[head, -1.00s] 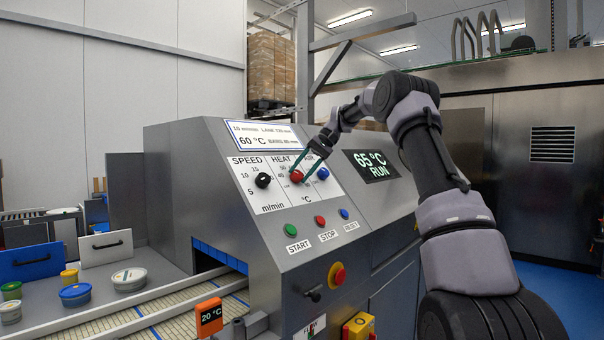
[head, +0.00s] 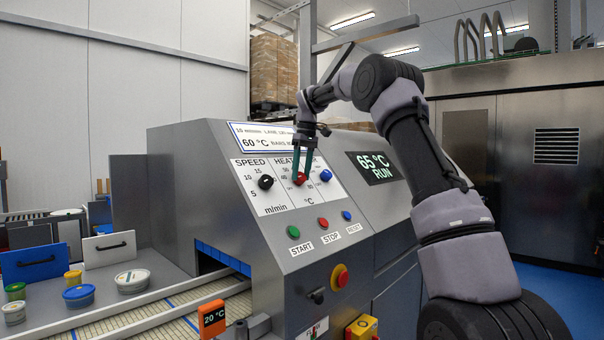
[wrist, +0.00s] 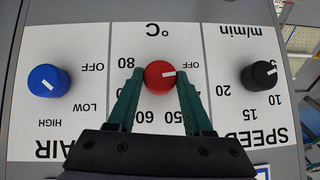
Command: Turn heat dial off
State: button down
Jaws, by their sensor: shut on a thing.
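The red heat dial (head: 299,178) is the middle of three knobs on the white panel (head: 272,207) of the grey machine. My gripper (wrist: 160,82) is shut on the dial, with one green finger on each side. In the head view my gripper (head: 303,172) reaches it from above. The fingers hide part of the heat scale, so I cannot tell which mark the pointer meets. The display (head: 378,168) reads 65 °C RUN.
The black speed knob (head: 265,182) and blue air knob (head: 326,175) sit close on either side. Below are green (head: 293,232), red (head: 323,223) and blue (head: 346,215) buttons and a red stop knob (head: 340,277). Tubs (head: 78,296) stand at the left.

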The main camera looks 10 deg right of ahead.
aim_at(302, 179)
jog(key=shift+s+f+n+t+h, duration=0.15)
jog(key=shift+n+t+h, duration=0.15)
jog(key=shift+n+h, duration=0.35)
jog(key=shift+c, duration=1.5)
grip_release()
notch_tip(302, 179, up, 11)
jog(key=s, duration=0.1)
jog(key=shift+s+f, duration=0.1)
jog(key=shift+s, duration=0.05)
